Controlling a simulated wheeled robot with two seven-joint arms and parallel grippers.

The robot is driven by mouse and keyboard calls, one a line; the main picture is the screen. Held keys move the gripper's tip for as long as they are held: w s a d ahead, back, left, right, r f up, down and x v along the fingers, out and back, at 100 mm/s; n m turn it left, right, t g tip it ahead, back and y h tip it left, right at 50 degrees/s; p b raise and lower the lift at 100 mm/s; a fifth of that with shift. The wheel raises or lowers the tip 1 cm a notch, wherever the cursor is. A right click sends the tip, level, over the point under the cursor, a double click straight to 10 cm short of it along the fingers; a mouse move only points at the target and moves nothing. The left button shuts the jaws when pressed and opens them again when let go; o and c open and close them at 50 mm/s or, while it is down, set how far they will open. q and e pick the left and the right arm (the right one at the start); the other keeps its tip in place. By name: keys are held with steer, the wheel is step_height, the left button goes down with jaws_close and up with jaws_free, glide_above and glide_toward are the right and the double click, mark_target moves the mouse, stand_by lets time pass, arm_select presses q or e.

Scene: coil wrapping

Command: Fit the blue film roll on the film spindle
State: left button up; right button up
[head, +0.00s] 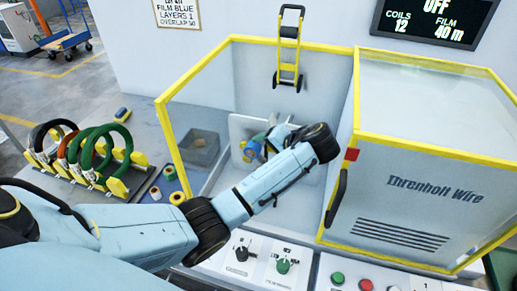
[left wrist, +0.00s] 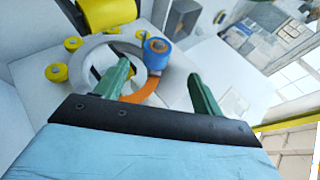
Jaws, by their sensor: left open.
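The blue film roll (left wrist: 157,54) stands at the orange piece of the pale ring in the left wrist view, with its brown core end showing. It appears to sit on the film spindle, which the roll hides. My left gripper (left wrist: 158,70) is open, its green fingers apart, with the roll beyond and between the fingertips. I cannot tell whether they touch it. In the head view the blue roll (head: 252,149) shows inside the open wrapping bay, beside my left gripper (head: 268,143). My right gripper is out of view.
The bay has a yellow-edged frame (head: 172,140) and a grey bin (head: 199,149) inside. A closed cover (head: 420,185) stands to the right. Yellow rollers (left wrist: 57,72) surround the ring.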

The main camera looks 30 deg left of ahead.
arm_select(q)
steer(key=shift+v, duration=1.65)
steer(key=shift+w+r, duration=0.1)
